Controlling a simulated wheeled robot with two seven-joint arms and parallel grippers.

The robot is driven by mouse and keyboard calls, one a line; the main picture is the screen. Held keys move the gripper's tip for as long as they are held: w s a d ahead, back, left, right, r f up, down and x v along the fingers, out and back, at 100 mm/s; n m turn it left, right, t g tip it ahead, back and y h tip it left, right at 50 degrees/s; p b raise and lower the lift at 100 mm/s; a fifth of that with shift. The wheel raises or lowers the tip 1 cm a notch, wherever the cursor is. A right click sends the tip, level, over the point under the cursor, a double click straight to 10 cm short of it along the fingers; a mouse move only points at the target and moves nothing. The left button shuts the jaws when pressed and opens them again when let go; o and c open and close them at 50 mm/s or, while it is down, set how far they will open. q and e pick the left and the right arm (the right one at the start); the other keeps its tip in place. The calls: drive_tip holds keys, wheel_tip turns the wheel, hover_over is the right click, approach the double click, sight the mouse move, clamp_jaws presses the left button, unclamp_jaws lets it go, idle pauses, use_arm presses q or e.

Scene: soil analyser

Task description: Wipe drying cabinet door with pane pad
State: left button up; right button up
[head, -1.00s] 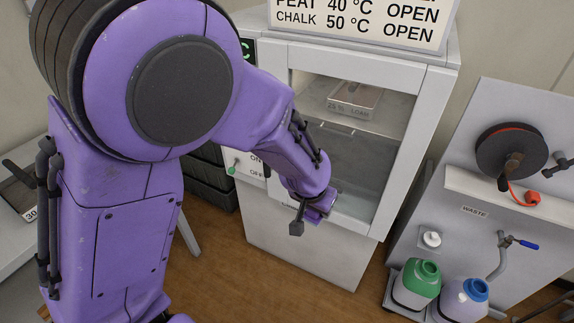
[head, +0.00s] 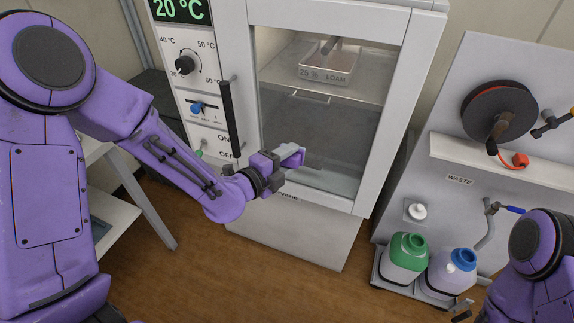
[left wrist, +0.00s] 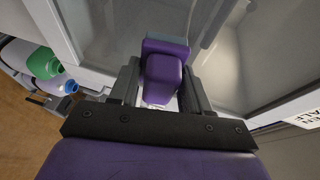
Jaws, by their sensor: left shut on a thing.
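The drying cabinet door (head: 390,115) is closed, with a white frame, a glass pane (head: 320,130) and a black upright handle (head: 229,118) on its left side. My left gripper (head: 276,166) is shut on the purple pane pad (head: 293,155), in front of the lower left part of the pane. In the left wrist view the pad (left wrist: 165,65) sits between the two fingers, its broad face toward the glass. I cannot tell whether it touches the glass. My right gripper (head: 462,310) is partly in view at the lower right, too small to read.
Behind the pane a tray of loam (head: 325,65) stands on a shelf. A control panel (head: 195,90) lies left of the door. To the right are a waste panel (head: 470,140), a green-capped bottle (head: 405,258) and a blue-capped bottle (head: 452,272). Wooden floor in front is free.

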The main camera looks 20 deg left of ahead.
use_arm(q)
drive_tip(key=shift+s+d+r+m+t+h+b, duration=0.1)
drive_tip(key=shift+s+r+m+t+h+b, duration=0.3)
drive_tip(key=shift+r+m+t+h, duration=0.25)
drive_tip(key=shift+r, duration=0.15)
drive_tip(key=shift+w+d+r, duration=0.1)
drive_tip(key=shift+w, duration=0.25)
drive_tip(key=w+p, duration=0.1)
drive_tip(key=w, duration=0.4)
drive_tip(key=shift+w, duration=0.1)
use_arm(e)
drive_tip(key=shift+f, duration=0.1)
use_arm(q)
drive_tip(key=shift+w+d, duration=0.1)
drive_tip(key=shift+w, duration=0.8)
use_arm(e)
drive_tip(key=shift+f, duration=0.25)
